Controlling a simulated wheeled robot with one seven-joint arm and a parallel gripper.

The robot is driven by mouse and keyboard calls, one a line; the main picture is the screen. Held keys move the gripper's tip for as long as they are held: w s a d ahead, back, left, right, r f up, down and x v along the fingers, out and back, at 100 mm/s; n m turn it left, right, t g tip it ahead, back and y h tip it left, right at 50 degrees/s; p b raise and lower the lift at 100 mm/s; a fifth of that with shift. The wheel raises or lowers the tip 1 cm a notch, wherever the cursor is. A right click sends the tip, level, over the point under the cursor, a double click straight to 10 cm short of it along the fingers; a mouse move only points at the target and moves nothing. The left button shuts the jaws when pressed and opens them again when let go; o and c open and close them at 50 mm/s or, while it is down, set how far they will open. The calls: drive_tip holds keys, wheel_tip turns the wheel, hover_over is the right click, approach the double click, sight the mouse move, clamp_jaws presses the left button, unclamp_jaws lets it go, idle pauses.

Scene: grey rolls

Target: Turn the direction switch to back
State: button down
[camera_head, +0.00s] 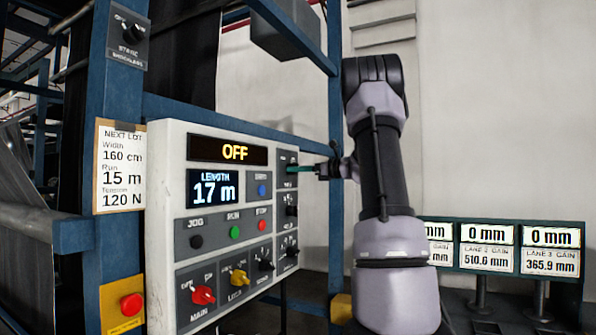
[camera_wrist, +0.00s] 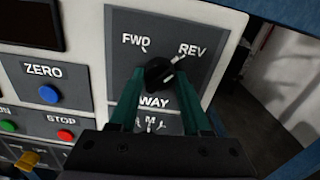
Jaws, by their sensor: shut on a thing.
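The direction switch is a black rotary knob (camera_wrist: 160,72) on a grey plate marked FWD at left, REV at right and WAY below. Its white pointer mark leans up and right, toward REV. My gripper (camera_wrist: 157,80) has its two green fingers on either side of the knob, shut on it. In the head view my gripper (camera_head: 297,169) reaches in from the right to the upper part of the panel's right column. There the fingers largely hide the knob.
The white control panel (camera_head: 166,215) carries an OFF display (camera_head: 234,151), a 17 m length screen (camera_head: 214,189), a blue ZERO button (camera_wrist: 49,94) and a red STOP button (camera_wrist: 66,135). Other knobs sit below the switch. A blue frame post (camera_head: 335,110) stands close behind my gripper.

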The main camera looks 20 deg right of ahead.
drive_tip(key=shift+f+m, duration=0.1)
drive_tip(key=shift+m, duration=0.5)
drive_tip(key=shift+c, duration=1.8)
unclamp_jaws()
drive_tip(key=v, duration=1)
drive_tip(key=shift+s+d, duration=0.3)
